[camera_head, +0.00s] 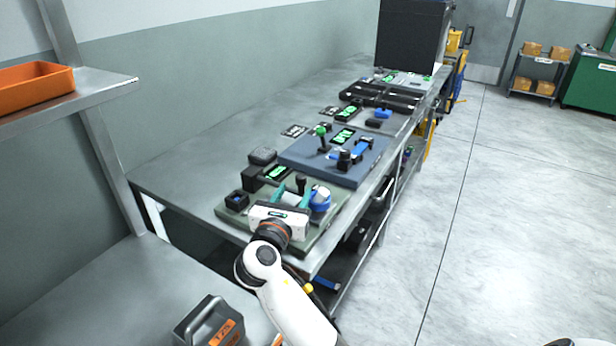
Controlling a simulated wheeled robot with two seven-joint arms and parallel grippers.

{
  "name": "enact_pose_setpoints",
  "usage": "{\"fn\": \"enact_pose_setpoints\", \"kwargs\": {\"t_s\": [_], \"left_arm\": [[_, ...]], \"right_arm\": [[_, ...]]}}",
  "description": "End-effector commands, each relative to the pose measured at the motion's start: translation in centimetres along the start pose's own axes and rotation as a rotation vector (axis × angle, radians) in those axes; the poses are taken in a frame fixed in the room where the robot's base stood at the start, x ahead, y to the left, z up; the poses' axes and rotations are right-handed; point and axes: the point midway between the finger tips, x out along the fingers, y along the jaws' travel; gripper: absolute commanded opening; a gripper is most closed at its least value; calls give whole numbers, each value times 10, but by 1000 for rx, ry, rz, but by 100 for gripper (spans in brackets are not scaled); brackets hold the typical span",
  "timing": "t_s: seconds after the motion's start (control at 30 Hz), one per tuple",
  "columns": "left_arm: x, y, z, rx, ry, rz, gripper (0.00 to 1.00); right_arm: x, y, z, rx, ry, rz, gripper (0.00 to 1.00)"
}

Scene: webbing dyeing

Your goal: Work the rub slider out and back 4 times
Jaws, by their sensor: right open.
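My right gripper (293,195) reaches over the nearest dark green panel (232,215) on the bench. Its two teal fingers are apart, so it is open. A black upright knob (301,182) stands at the fingers, seemingly between them; it may be the rub slider's handle, but no label tells. I cannot tell whether the fingers touch it. The white gripper body hides the panel's near part and any slider track there. A blue and white round part (320,198) sits just right of the fingers. My left gripper is not in view.
Behind is a blue panel (300,158) with a green-topped lever (320,132). A grey case (210,325) stands at the front left.

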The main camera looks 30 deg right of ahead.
Motion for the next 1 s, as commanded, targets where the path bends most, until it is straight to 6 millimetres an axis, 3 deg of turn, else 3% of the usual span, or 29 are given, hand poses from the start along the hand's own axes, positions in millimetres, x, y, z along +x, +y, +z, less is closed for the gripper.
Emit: {"fn": "enact_pose_setpoints", "kwargs": {"t_s": [0.2, 0.4, 0.83, 0.87, 1.0], "left_arm": [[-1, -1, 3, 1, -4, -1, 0], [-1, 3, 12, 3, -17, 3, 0], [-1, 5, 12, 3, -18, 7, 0], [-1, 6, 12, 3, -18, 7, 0], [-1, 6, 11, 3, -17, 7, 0]], "right_arm": [[47, 0, -1, -2, 2, 2, 46], [76, 0, 0, -2, 1, 1, 46], [87, 0, 1, 0, -1, 1, 46], [87, 0, 1, 0, -1, 1, 45], [87, 0, 1, 0, -1, 1, 22]]}}
